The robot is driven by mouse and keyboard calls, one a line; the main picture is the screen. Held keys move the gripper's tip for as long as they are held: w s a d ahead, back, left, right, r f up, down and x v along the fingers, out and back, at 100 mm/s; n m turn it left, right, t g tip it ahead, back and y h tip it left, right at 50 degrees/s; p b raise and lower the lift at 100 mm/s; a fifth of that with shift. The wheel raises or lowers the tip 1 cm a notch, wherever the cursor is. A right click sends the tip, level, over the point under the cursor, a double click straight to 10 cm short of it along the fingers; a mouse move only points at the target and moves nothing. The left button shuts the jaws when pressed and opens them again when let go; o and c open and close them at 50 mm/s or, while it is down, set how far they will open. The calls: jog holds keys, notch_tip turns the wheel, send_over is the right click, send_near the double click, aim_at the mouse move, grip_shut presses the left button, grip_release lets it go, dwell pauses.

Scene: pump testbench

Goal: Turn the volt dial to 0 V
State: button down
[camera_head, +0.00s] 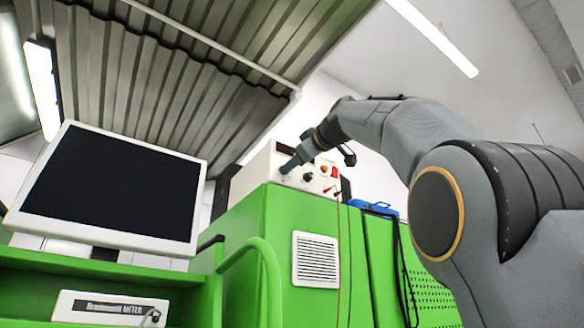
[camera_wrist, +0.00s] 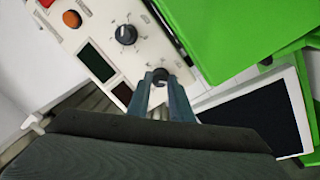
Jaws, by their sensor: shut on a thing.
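A cream-coloured power supply box (camera_head: 262,160) stands on top of the green cabinet, with dials and buttons on its front panel (camera_wrist: 100,15). In the wrist view, my gripper (camera_wrist: 160,82) is shut on a small dark dial knob (camera_wrist: 160,75) near the panel's lower corner. The fingers hide part of this knob and its markings. A second dark knob with scale marks around it (camera_wrist: 126,34) is free, up and to the left. I cannot read which is the volt dial. In the head view, my gripper (camera_head: 286,167) reaches the panel and covers the gripped knob.
The panel has a dark green display (camera_wrist: 96,61), a dark red display (camera_wrist: 122,93) and an orange-red button (camera_wrist: 72,19). Red and dark cables hang from the box down the green cabinet (camera_head: 250,240). A monitor (camera_head: 110,185) stands at the left. A blue object (camera_head: 373,208) lies right of the box.

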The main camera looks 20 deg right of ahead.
dwell(0.5)
jog(key=c, duration=1.6)
grip_release()
jog(key=b+v, duration=0.1)
jog(key=v, duration=0.6)
jog(key=shift+s+d+b, duration=0.1)
jog(key=shift+s+b, duration=0.25)
jog(key=shift+b, duration=0.05)
